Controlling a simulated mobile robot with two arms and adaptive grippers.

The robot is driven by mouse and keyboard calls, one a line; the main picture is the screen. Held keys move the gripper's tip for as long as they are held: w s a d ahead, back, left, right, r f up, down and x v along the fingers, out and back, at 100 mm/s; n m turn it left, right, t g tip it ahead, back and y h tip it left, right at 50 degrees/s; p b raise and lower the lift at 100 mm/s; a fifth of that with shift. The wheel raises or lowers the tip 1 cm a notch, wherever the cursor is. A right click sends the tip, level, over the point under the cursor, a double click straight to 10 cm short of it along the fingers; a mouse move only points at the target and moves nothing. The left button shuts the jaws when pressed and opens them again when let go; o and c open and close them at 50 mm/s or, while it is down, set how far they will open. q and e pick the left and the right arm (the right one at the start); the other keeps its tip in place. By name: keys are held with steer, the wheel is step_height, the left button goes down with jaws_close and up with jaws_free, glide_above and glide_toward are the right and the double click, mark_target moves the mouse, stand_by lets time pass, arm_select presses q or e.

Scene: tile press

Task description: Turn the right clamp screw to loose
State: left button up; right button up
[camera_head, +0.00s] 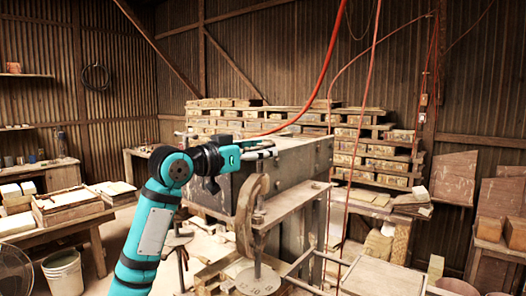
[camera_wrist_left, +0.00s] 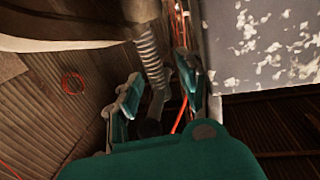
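The tile press (camera_head: 310,152) is a dark metal box on a frame, with a curved wheel or arm (camera_head: 245,215) at its front. My left gripper (camera_head: 266,149) is at the box's upper front left, its fingers pointing right. In the left wrist view, the fingers of my left gripper (camera_wrist_left: 158,88) are apart. A threaded screw (camera_wrist_left: 149,55) with a dark end runs down toward the gap between them. I cannot tell whether the fingers touch it, or whether it is the right clamp screw. The arm hides part of the press in the head view. My right gripper is out of view.
A numbered disc (camera_head: 258,279) sits low in front of the press around an upright rod. Red hoses hang beside the box. Stacked tiles (camera_head: 376,163) stand behind. A bench with a wooden tray (camera_head: 68,203) and a bucket (camera_head: 63,272) are at left.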

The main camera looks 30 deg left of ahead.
arm_select(q)
steer(key=shift+s, duration=0.1)
steer(key=shift+c, duration=0.9)
jaws_close()
steer(key=shift+w+f+n+y, duration=0.2)
steer(key=shift+n+y, duration=0.2)
steer(key=shift+y, duration=0.2)
stand_by(0.8)
steer(key=shift+o, duration=0.9)
jaws_free()
steer(key=shift+d+r, duration=0.1)
steer(key=shift+r, duration=0.05)
steer(key=shift+s, duration=0.1)
steer(key=s+a, duration=0.2)
steer(key=s, duration=0.9)
steer(key=shift+s, duration=0.3)
steer(key=shift+a, duration=0.1)
